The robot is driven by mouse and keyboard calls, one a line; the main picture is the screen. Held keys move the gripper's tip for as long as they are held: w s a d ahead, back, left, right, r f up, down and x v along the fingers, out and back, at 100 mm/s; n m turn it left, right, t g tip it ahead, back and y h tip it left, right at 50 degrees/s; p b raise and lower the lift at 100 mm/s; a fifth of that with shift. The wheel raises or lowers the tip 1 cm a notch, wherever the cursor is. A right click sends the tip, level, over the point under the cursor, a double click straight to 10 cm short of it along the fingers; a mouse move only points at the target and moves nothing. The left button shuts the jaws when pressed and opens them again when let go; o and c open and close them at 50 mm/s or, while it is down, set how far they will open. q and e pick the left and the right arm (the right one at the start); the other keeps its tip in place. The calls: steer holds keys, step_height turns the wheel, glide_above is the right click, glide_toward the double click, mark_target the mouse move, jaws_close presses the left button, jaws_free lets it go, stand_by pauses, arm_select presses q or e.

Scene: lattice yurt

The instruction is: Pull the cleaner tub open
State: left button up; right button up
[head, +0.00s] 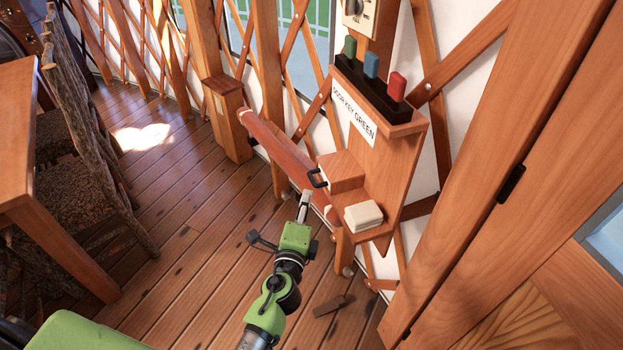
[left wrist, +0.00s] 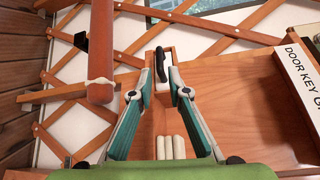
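The small wooden tub (head: 345,172) with a black handle (head: 318,179) sits on the ledge of a wooden wall unit. I take it to be the cleaner tub; it bears no readable name. My left gripper (head: 305,194) is at the handle's near side. In the left wrist view, the left gripper's fingers (left wrist: 163,67) stand apart on either side of the black handle (left wrist: 160,64). Gaps show beside the handle, so I see no firm grip. The tub's inside is hidden. My right gripper is in neither view.
The wall unit (head: 393,178) carries a "DOOR KEY GREEN" label and green, blue and red tags on top. A pale stacked block (head: 363,216) lies beside the tub. A chair (head: 85,150) and table (head: 18,135) stand left.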

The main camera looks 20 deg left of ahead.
mark_target(312, 178)
arm_select(q)
steer(key=w, duration=0.6)
steer(key=w+a+f, duration=0.1)
steer(key=w, duration=0.1)
steer(key=shift+w+b, duration=0.3)
steer(key=shift+w, duration=0.1)
steer(key=shift+w+a, duration=0.1)
steer(key=shift+w, duration=0.3)
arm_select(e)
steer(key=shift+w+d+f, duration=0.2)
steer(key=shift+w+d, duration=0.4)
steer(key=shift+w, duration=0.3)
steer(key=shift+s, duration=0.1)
arm_select(q)
jaws_close()
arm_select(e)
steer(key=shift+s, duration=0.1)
